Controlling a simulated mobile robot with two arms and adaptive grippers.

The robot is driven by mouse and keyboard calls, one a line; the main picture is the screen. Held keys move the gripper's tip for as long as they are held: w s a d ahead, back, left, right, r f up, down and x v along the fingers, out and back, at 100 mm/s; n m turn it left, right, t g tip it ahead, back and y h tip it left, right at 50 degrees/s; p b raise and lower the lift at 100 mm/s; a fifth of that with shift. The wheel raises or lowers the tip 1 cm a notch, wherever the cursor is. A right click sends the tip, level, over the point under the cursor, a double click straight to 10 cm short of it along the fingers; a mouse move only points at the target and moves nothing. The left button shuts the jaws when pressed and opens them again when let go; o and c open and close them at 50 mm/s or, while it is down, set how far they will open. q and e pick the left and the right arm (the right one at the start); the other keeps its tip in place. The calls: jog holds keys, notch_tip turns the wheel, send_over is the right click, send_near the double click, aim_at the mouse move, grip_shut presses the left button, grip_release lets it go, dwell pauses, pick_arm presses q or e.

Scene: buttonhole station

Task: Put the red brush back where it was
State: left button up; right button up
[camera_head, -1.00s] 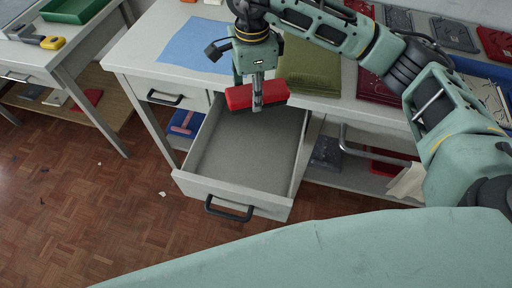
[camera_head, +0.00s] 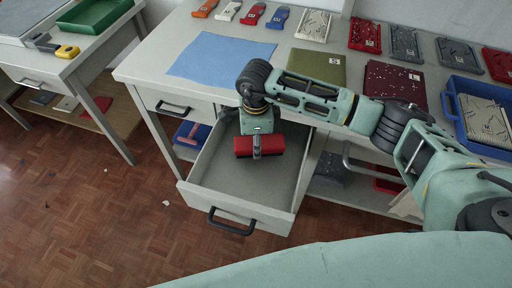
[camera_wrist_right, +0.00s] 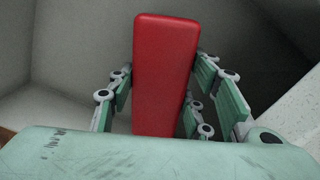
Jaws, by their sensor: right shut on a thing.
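The red brush (camera_head: 259,145) is in my right gripper (camera_head: 257,152), which is shut on it. The gripper points down over the open drawer (camera_head: 240,180), and the brush is within the drawer's outline, near its back. In the right wrist view the brush (camera_wrist_right: 165,75) stands between the finger linkages, with the grey drawer inside behind it. I cannot tell whether the brush touches the drawer floor. The drawer's front and middle look empty. My left gripper is not in view.
The table top above holds a blue cloth (camera_head: 215,60), an olive mat (camera_head: 317,68), a dark red mat (camera_head: 396,80) and a blue tray (camera_head: 456,112). Several small handled tools lie at the back. A second table (camera_head: 75,70) stands at the left, with bare floor between.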

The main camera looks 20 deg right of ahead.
notch_tip(320, 180, down, 3)
jog(key=shift+f, duration=0.45)
jog(key=o, duration=1)
jog(key=shift+r+p, duration=0.3)
jog(key=shift+p, duration=0.05)
jog(key=shift+r+b, duration=0.3)
jog(key=shift+r, duration=0.1)
notch_tip(320, 180, up, 11)
jog(key=shift+b, duration=0.75)
